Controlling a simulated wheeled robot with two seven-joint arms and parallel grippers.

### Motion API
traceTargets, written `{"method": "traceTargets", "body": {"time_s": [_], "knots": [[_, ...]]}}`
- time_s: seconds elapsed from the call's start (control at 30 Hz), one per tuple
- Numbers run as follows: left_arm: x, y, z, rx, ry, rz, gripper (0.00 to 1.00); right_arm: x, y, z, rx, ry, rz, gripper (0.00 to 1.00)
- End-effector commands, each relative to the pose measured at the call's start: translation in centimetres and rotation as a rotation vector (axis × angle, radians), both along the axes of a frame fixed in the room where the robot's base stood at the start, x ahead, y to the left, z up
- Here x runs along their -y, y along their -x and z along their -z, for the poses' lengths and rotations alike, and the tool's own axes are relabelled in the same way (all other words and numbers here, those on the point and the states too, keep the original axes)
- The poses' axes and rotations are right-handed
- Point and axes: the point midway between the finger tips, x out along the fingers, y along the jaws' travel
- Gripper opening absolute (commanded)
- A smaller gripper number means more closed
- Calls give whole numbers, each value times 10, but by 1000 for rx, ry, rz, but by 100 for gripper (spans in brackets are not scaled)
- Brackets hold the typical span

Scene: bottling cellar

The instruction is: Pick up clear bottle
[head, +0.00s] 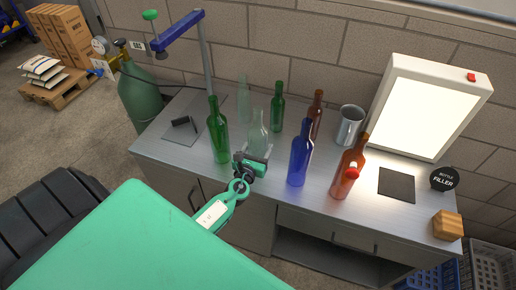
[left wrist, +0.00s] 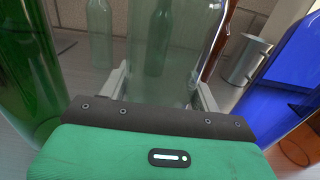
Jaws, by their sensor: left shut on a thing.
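The clear bottle (head: 258,137) stands upright at the front middle of the metal bench (head: 160,150). My left gripper (head: 252,163) is shut on it low on its body. In the left wrist view the clear glass (left wrist: 165,75) fills the space between the two fingers of my left gripper (left wrist: 163,92). A second pale clear bottle (head: 244,100) stands farther back, also seen in the left wrist view (left wrist: 100,35). Whether the held bottle still touches the bench is hard to tell. My right gripper is not in view.
A green bottle (head: 218,138) stands close left and a blue bottle (head: 299,160) close right. Another green bottle (head: 277,105) and a brown bottle (head: 316,115) stand behind. An amber bottle (head: 343,180), metal jug (head: 349,125) and light box (head: 425,110) are rightward.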

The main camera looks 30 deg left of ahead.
Motion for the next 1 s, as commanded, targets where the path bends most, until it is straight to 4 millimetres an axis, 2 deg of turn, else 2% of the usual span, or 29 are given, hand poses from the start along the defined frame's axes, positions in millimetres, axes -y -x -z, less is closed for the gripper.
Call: {"method": "traceTargets", "body": {"time_s": [0.27, 0.47, 0.67, 1.0], "knots": [[0, 0, -2, 2, 0, -1, 26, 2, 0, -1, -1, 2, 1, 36], [0, 0, -16, 1, 2, -2, 26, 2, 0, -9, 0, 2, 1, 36], [0, 0, -50, 4, 3, -2, 26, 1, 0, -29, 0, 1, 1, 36], [0, 0, -127, 4, -1, 1, 26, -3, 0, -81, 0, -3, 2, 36]]}}
